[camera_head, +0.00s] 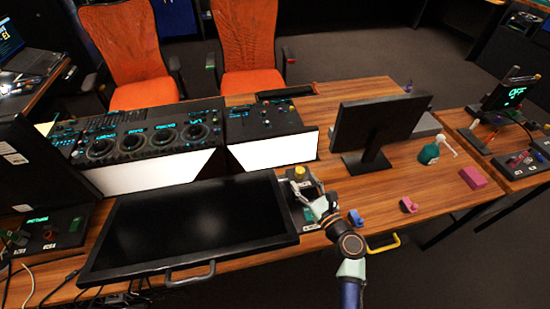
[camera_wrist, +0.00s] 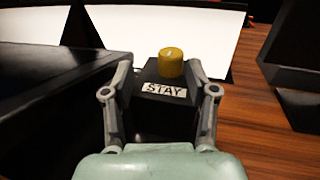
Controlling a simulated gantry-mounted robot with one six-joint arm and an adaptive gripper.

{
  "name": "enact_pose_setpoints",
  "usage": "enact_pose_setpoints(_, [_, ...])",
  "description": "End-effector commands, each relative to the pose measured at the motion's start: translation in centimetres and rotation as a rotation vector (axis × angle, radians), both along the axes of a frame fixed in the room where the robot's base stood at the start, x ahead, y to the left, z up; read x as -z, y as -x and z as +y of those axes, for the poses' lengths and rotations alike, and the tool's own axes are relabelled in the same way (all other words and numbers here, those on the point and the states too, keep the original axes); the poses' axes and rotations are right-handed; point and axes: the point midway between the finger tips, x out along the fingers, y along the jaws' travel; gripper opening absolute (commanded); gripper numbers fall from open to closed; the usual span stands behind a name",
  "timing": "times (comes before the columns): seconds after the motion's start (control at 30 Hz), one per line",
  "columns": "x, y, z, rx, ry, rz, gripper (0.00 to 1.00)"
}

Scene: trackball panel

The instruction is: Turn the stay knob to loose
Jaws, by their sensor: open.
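The stay knob (camera_wrist: 171,62) is a yellow cylinder on top of a small black box (camera_wrist: 150,74) with a white "STAY" label (camera_wrist: 164,90) on its near face. In the head view the yellow knob (camera_head: 300,172) shows just beyond my gripper (camera_head: 302,186). In the wrist view my gripper (camera_wrist: 160,92) is open, its two fingers apart on either side of the box, with the knob between and beyond the fingertips. Nothing is held. I cannot tell whether a finger touches the box. No loose marking on the knob is readable.
A large flat black screen (camera_head: 195,220) lies left of the knob box. A white-fronted console (camera_head: 275,150) stands behind it, and an upright monitor (camera_head: 380,125) to the right. Small blue (camera_head: 355,217) and pink (camera_head: 408,205) objects lie right of my arm. Bare wood shows at the right.

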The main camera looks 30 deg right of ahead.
Motion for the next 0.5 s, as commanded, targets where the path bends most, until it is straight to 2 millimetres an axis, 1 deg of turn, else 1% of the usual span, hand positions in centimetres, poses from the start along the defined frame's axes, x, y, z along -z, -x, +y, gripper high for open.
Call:
enact_pose_setpoints(0.03, [-0.4,1.1,0.0,0.055,-0.012,0.000,0.58])
enact_pose_setpoints(0.1, [-0.3,2.2,-0.2,0.122,-0.023,-0.005,0.58])
enact_pose_setpoints(0.23, [0.0,3.1,-0.5,0.176,-0.030,-0.010,0.58])
enact_pose_setpoints(0.37, [0.2,2.8,-0.7,0.178,-0.029,-0.012,0.58])
enact_pose_setpoints(0.47, [0.4,1.5,-1.0,0.176,-0.029,-0.012,0.58])
enact_pose_setpoints(0.5, [0.4,0.7,-1.2,0.175,-0.029,-0.012,0.58])
